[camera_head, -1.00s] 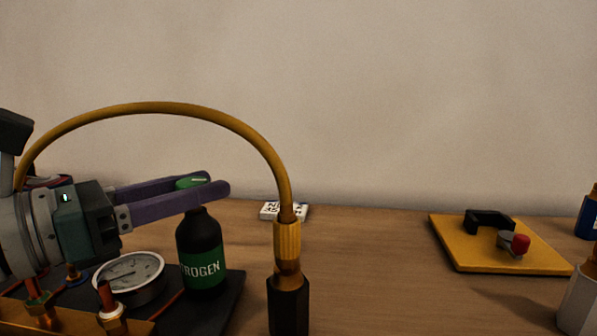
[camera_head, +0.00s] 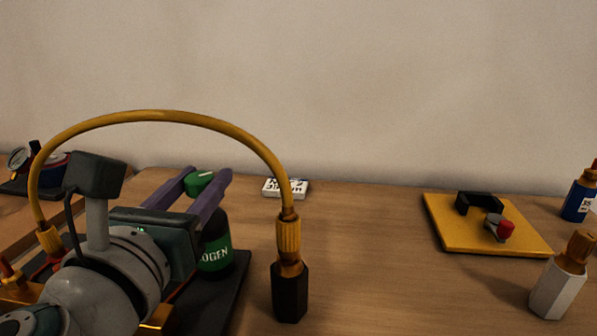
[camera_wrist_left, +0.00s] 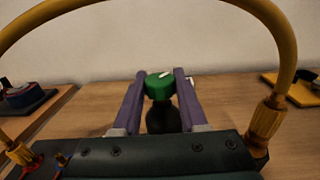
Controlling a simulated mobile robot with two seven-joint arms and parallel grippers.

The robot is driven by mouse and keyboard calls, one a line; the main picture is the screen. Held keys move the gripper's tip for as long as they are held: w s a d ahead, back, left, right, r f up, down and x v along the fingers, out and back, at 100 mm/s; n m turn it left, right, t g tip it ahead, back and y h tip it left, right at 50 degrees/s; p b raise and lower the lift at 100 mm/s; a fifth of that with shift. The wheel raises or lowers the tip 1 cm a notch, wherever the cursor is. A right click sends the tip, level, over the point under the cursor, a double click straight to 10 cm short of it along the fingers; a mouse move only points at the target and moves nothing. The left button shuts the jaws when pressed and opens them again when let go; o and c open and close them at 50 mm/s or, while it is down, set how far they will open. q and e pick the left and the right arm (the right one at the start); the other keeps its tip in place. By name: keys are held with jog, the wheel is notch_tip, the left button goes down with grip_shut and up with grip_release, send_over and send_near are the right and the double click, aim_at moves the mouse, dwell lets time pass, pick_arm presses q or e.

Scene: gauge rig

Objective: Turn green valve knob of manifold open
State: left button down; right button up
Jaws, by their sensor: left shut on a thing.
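The green knob (camera_head: 198,183) sits at the top of a black bottle (camera_head: 217,255) with a green label that reads partly "OGEN". My left gripper (camera_head: 207,174) has its two purple fingers on either side of the knob and is shut on it. In the left wrist view the knob (camera_wrist_left: 159,88) fills the gap between the fingers and has a pale mark on top. The bottle's neck is below it. My left arm hides most of the manifold; a bit of dark base (camera_head: 236,290) shows. My right gripper is out of view.
A yellow hose (camera_head: 165,116) arches over my left wrist, ending in a brass fitting on a black hex piece (camera_head: 290,292). A yellow plate (camera_head: 478,228) with a red-tipped part, a white bottle (camera_head: 557,288) and a blue bottle (camera_head: 578,205) stand right. The table between is clear.

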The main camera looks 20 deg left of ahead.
pick_arm(q)
jog(key=shift+n+y, duration=0.3)
jog(key=shift+y, duration=0.2)
jog(key=shift+c, duration=2.2)
grip_release()
jog(key=b+v, duration=0.3)
jog(key=v, duration=0.7)
jog(key=shift+b, duration=0.4)
jog(key=shift+r, duration=0.1)
